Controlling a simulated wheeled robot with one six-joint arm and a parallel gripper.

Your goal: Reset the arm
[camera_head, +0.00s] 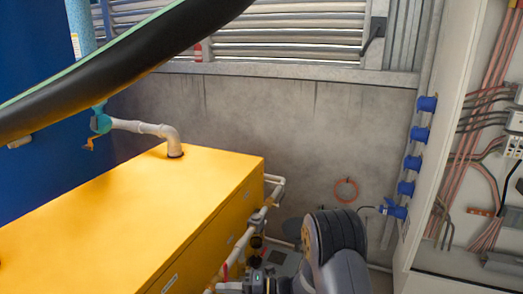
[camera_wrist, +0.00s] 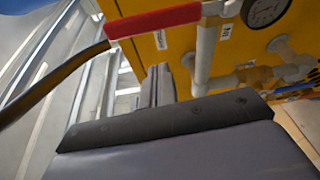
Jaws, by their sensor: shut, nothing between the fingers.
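My arm (camera_head: 335,245) shows at the bottom of the head view, folded low beside the right side of the yellow receiver tank (camera_head: 140,205). In the wrist view my gripper (camera_wrist: 158,72) points away from the camera, with its dark fingers together and nothing seen between them. A red valve handle (camera_wrist: 155,20) and a pale pipe (camera_wrist: 205,55) are close beyond the fingers. Whether the fingers touch the handle I cannot tell. In the head view the gripper end is mostly hidden at the bottom edge.
A pressure gauge (camera_wrist: 265,10) sits on the yellow tank face. Pale pipes (camera_head: 262,215) run along the tank's right side. An open electrical cabinet (camera_head: 480,150) with blue sockets stands at the right. A thick black hose (camera_head: 120,65) crosses the upper left. A concrete wall (camera_head: 300,130) closes the back.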

